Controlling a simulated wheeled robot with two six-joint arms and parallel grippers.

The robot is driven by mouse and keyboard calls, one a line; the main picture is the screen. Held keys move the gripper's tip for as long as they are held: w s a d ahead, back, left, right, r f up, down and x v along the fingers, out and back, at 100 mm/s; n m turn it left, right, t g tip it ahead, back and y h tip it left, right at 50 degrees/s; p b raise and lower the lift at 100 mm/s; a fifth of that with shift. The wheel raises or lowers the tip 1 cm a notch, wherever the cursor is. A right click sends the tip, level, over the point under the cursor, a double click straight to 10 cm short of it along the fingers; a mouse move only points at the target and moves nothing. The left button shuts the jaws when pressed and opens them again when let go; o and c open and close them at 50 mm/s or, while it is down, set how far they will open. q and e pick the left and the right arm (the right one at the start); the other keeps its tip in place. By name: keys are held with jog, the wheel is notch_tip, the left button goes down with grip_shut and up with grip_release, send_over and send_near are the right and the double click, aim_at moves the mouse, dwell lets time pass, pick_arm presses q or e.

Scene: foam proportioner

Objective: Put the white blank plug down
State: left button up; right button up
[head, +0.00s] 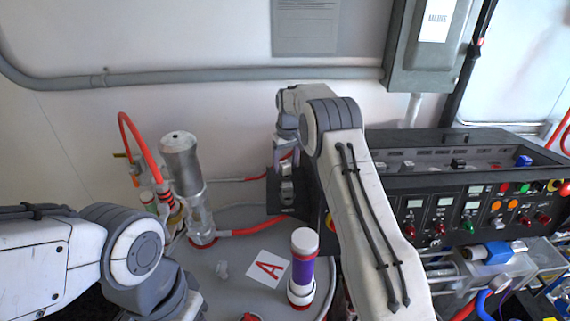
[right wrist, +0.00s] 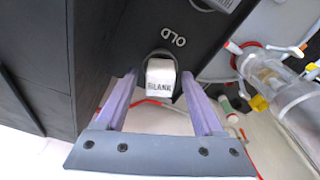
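The white blank plug (right wrist: 160,78), marked "BLANK", shows in the right wrist view at a rounded notch in a black panel (right wrist: 208,48) lettered "OLD". My right gripper (right wrist: 160,84) is open, with one finger on each side of the plug and a visible gap to each. I cannot tell how deep the plug sits. In the head view my right gripper (head: 286,150) is above a small black panel (head: 274,192) left of the control console; the plug cannot be made out there. My left arm comes in at the lower left, its fingers out of frame.
The control console (head: 455,200) stands at the right. A clear-and-grey cylinder (head: 182,165) with red hoses stands at the left.

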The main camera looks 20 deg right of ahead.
aim_at(287, 165)
jog(key=shift+r, duration=0.2)
notch_tip(287, 165, up, 10)
jog(key=s+r+b, duration=0.1)
jog(key=b, duration=0.2)
jog(key=s+a+r+n, duration=0.3)
jog(key=s+a, duration=1.5)
jog(key=a, duration=0.2)
jog(key=s+f+n, duration=0.1)
jog(key=s+f, duration=0.3)
jog(key=s, duration=0.9)
jog(key=s+f+n+g, duration=0.1)
jog(key=s+f, duration=0.3)
jog(key=s, duration=1)
jog(key=shift+a+f+n+y, duration=0.3)
jog(key=shift+n+y, duration=0.1)
jog(key=shift+n, duration=0.2)
